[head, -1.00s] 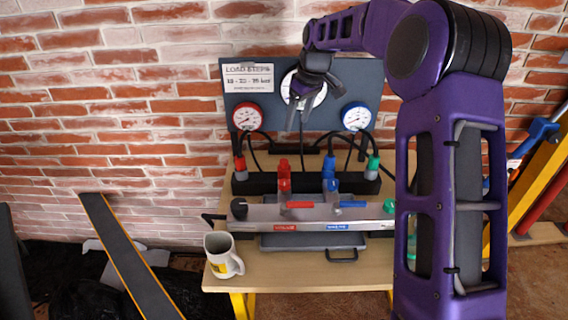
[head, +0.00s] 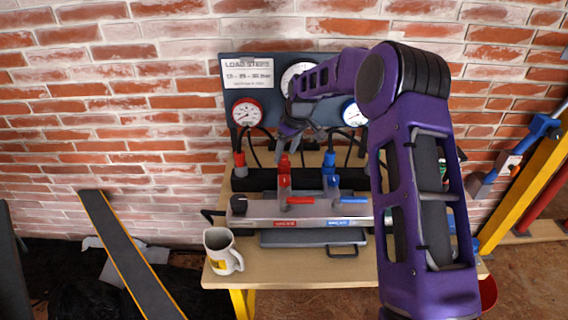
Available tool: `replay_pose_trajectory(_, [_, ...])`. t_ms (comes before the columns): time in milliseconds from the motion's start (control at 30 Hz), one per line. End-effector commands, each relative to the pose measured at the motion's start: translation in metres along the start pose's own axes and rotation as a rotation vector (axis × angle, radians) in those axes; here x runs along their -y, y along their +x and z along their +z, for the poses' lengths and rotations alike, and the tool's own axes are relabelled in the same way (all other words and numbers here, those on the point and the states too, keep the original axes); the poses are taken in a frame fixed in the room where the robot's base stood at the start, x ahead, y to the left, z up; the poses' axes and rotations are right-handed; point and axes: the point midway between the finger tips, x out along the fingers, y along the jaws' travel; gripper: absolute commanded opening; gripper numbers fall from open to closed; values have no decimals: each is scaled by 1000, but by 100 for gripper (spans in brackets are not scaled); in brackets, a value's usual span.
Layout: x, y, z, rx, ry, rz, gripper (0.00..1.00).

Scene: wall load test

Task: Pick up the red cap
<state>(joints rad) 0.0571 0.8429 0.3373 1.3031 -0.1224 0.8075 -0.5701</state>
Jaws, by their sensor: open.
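The red cap (head: 239,158) sits upright on a grey fitting at the left end of the black rail on the bench, below the red-rimmed gauge. My gripper (head: 294,146) is open and empty. It hangs in front of the gauge panel, to the right of the red cap and apart from it in the picture, above the red valve block (head: 284,176). The fingers are small and dark here, and their exact height above the block is hard to tell.
A blue valve block (head: 330,178) stands right of the red one. A metal manifold (head: 265,211) with levers runs in front. A white mug (head: 221,254) stands at the bench's front left. The gauge panel (head: 240,98) closes off the back. My arm covers the bench's right side.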

Motion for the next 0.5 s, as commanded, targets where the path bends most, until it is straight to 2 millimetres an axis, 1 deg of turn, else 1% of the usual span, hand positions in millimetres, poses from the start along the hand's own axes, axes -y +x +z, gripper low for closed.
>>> replay_pose_trajectory(33, [0,9,0,2,0,-2,69])
replay_pose_trajectory(100, [0,16,0,1,0,-1,69])
replay_pose_trajectory(333, [0,18,0,0,1,1,69])
replay_pose_trajectory(467, [0,18,0,0,1,0,46])
replay_pose_trajectory(500, [0,18,0,0,1,0,38])
